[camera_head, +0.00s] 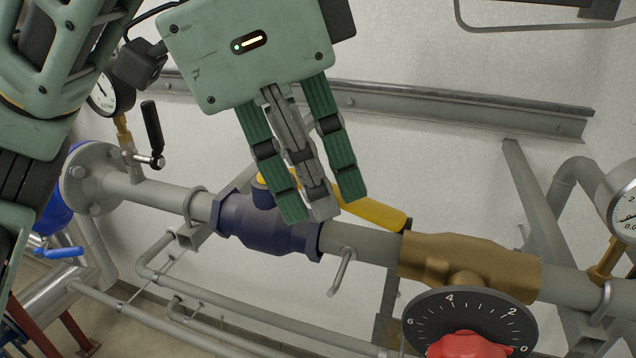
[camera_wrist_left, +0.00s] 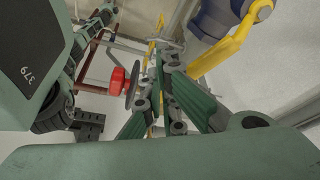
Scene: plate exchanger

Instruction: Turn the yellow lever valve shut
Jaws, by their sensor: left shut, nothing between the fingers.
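The yellow lever (camera_head: 372,208) belongs to a dark blue valve (camera_head: 265,231) on the grey pipe. The lever points right, roughly along the pipe, and its free end lies near the brass valve. My left gripper (camera_head: 318,208) is shut and empty, its fingers pointing down in front of the lever and hiding its middle part. I cannot tell whether they touch it. In the left wrist view the yellow lever (camera_wrist_left: 222,52) and the blue valve (camera_wrist_left: 214,17) are at the upper right, apart in the picture from the fingertips of the left gripper (camera_wrist_left: 163,68). My right gripper is not in view.
A brass valve (camera_head: 465,262) with a numbered dial (camera_head: 432,312) and red knob (camera_head: 468,346) is to the right. A black-handled small valve (camera_head: 152,128) and a gauge (camera_head: 108,96) stand at the left. Another gauge (camera_head: 625,212) is at the right edge. A rail (camera_head: 450,106) crosses the wall behind.

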